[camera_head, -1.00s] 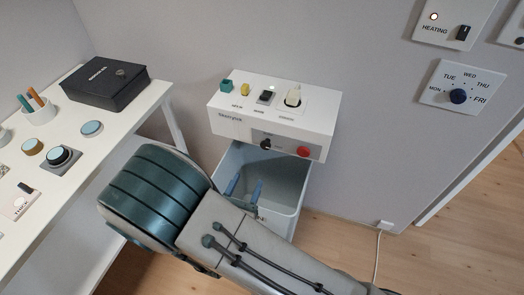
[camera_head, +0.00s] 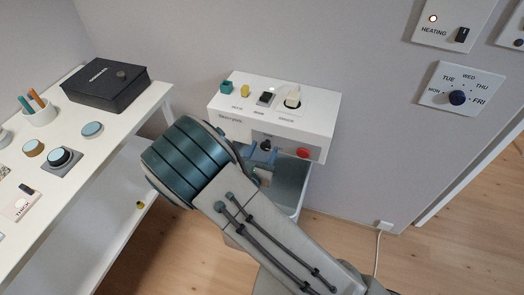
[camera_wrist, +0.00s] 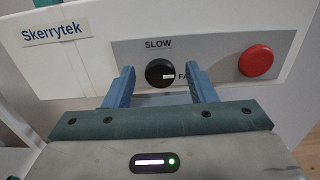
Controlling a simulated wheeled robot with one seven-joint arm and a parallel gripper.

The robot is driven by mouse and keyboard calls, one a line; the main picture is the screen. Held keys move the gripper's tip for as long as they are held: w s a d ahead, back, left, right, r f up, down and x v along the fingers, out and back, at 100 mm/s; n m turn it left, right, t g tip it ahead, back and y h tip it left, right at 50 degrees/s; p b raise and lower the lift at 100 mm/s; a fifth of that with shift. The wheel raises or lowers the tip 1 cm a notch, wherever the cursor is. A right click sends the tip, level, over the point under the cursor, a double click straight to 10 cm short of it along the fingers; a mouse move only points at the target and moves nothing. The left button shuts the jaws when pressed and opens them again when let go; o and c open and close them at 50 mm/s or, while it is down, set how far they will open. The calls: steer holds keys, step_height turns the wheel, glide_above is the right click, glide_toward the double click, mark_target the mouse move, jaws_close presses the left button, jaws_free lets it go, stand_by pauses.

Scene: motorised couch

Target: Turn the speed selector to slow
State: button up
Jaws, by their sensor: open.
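The speed selector (camera_wrist: 160,72) is a round black knob with a white mark on a grey plate on the front of the white Skerrytek box. "SLOW" is printed above it and "FA...", partly hidden, to its right. The white mark lies on the right part of the knob, toward "FA...". My gripper (camera_wrist: 163,82) is open, its blue fingers on either side of the knob in the wrist view, not visibly closed on it. In the head view, my gripper (camera_head: 262,155) is in front of the box face and the knob is partly hidden.
A red button (camera_wrist: 256,60) sits right of the selector on the same face. The white box (camera_head: 228,104) has several controls on top. An open grey bin (camera_head: 291,183) stands below it. A white table (camera_head: 107,128) is at the left.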

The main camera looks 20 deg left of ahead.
steer(key=c, duration=0.9)
steer(key=shift+a, duration=0.15)
steer(key=shift+c, duration=0.2)
